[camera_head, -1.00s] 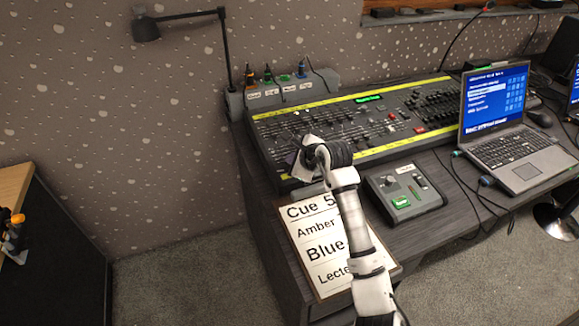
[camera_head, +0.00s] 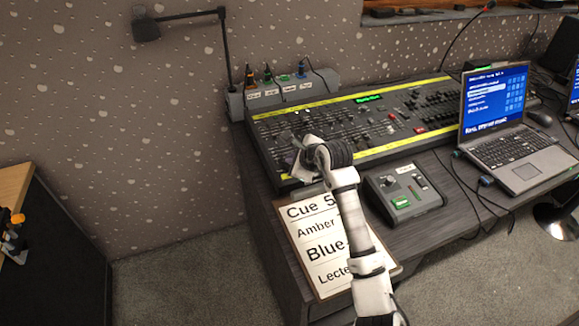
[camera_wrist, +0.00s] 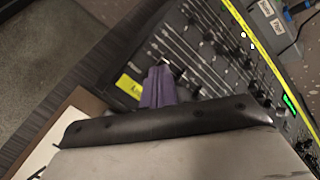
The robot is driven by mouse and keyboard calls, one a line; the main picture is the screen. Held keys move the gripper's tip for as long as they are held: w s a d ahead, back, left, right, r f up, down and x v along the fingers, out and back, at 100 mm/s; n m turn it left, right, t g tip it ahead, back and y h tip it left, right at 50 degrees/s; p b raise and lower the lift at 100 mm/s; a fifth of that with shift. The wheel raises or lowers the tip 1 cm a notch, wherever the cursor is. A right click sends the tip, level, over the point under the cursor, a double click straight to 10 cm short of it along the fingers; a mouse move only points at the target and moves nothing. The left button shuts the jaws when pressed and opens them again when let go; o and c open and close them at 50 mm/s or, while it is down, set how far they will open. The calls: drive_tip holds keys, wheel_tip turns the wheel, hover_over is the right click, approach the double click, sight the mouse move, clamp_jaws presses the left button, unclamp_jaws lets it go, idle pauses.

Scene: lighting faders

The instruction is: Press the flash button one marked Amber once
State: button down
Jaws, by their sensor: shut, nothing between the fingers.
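The lighting desk (camera_head: 385,148) is a dark console with yellow strips and rows of faders, and it also shows in the wrist view (camera_wrist: 215,45). In the wrist view a yellow label (camera_wrist: 128,87) on its near left part begins with "A"; the rest is covered. My gripper (camera_wrist: 163,72) is shut and empty, its purple-grey fingertips beside that label and over the desk's near left edge. In the head view my wrist hides the fingertips and that corner. I cannot make out the Amber flash button itself or whether the fingertips touch it.
A cue sheet (camera_head: 318,243) listing Cue 5, Amber and Blue lies under my arm. A small control box (camera_head: 402,192) and a laptop (camera_head: 505,150) stand to the right. Labelled plugs (camera_head: 285,88) and a lamp (camera_head: 146,28) are behind.

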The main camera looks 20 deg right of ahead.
drive_tip(key=shift+f+b, duration=0.8)
drive_tip(key=shift+b, duration=0.55)
idle(0.5)
drive_tip(key=shift+r, duration=0.75)
drive_tip(key=shift+s+r+p, duration=0.15)
drive_tip(key=shift+r+p, duration=0.25)
drive_tip(key=shift+r, duration=0.9)
drive_tip(key=shift+s+r+p, duration=0.1)
drive_tip(key=shift+r+p, duration=0.3)
drive_tip(key=shift+r, duration=0.85)
